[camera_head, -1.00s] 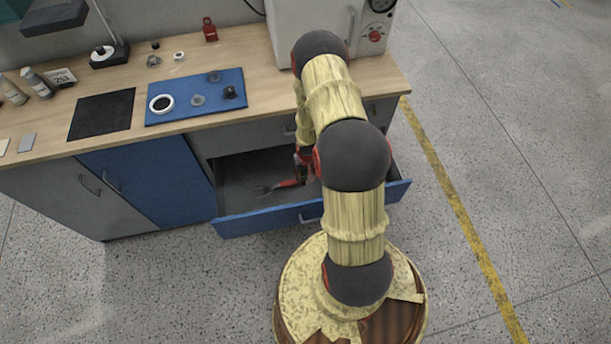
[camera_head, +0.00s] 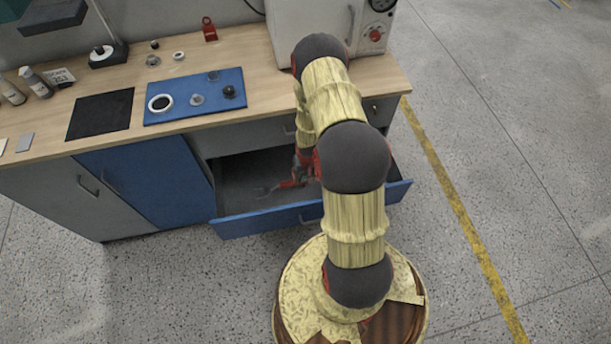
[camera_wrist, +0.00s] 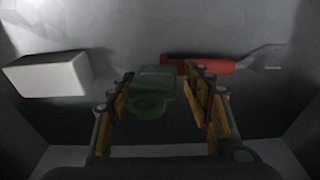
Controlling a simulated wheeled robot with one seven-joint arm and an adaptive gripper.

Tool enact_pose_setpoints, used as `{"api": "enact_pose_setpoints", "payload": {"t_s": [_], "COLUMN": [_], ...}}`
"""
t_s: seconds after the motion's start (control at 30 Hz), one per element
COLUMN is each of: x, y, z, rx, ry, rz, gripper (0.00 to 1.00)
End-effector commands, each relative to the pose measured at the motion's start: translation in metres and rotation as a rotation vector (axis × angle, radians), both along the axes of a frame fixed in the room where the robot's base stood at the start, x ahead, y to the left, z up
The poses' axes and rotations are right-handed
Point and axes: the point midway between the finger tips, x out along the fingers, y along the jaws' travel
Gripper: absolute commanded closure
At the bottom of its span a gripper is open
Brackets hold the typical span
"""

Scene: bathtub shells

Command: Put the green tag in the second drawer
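The green tag (camera_wrist: 152,93) shows in the wrist view inside the open drawer (camera_head: 262,222), between the two fingers of my gripper (camera_wrist: 160,78). The fingers stand apart, with a visible gap on each side of the tag. The tag appears to lie on the dark drawer floor, though its exact contact is hard to tell. In the head view my gripper (camera_head: 302,168) is down in the drawer, partly covered by my arm, and the tag is hidden there. The open drawer has a blue front and sits below a grey closed drawer (camera_head: 245,137).
A red-handled tool (camera_wrist: 215,67) lies in the drawer beyond the tag, close to the right fingertip. A white block (camera_wrist: 50,75) lies to the left. The drawer walls are close around. The counter above holds a blue mat (camera_head: 205,108) with small parts and a red tag-like item (camera_head: 209,30).

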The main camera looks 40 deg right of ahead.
Motion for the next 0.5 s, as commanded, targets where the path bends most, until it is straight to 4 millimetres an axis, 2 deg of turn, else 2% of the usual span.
{"api": "enact_pose_setpoints", "payload": {"t_s": [0.33, 0.5], "x": [0.000, 0.000], "y": [0.000, 0.000], "z": [0.001, 0.012], "rx": [0.000, 0.000], "ry": [0.000, 0.000], "rz": [0.000, -0.001], "gripper": [0.45, 0.45]}}
